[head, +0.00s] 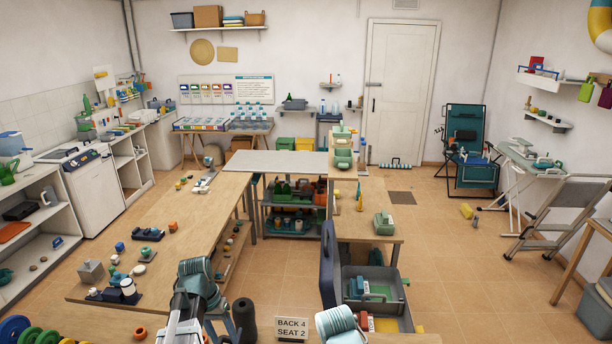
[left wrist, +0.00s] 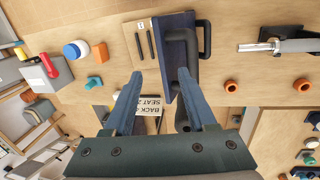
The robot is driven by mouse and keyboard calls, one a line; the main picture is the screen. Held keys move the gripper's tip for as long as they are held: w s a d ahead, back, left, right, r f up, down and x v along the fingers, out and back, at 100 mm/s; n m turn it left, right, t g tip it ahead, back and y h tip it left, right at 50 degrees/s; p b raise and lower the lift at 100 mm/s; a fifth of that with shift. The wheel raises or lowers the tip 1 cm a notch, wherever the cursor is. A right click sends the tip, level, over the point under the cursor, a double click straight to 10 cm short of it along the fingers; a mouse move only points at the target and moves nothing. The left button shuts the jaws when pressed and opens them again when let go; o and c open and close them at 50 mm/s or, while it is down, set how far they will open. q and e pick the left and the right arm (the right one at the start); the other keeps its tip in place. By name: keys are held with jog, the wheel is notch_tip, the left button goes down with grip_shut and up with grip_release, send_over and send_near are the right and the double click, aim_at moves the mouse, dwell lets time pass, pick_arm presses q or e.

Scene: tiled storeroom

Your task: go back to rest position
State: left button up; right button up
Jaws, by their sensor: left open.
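My left gripper (left wrist: 160,74) is open in the left wrist view, its two blue fingers wide apart with nothing held between them. Behind the fingers are a blue panel with a black handle (left wrist: 181,45) and a small sign (left wrist: 150,102), seen upside down; I see no grip on either. In the head view my left arm reaches in at the bottom, left of the middle, and its gripper (head: 222,328) is low in the picture, left of the sign (head: 291,328). Part of my right arm shows at the bottom edge; its gripper is out of view.
A long wooden bench (head: 185,220) with small parts runs along the left. A grey drawer unit (head: 385,282) stands open right of the middle, with a dark blue panel (head: 327,265) beside it. A folding chair (head: 570,212) stands far right. Tiled floor (head: 470,270) at right is mostly clear.

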pick_arm(q)
jog(key=s+d+f+m+y+b, duration=0.1)
jog(key=s+d+f+b, duration=0.5)
jog(key=d, duration=0.3)
jog(key=s+d+f+m+y+b, duration=0.2)
jog(key=s+d+f+b, duration=0.4)
jog(key=d+f, duration=0.3)
jog(key=shift+s+d, duration=0.3)
pick_arm(e)
notch_tip(320, 180, down, 15)
pick_arm(q)
jog(key=shift+f, duration=0.1)
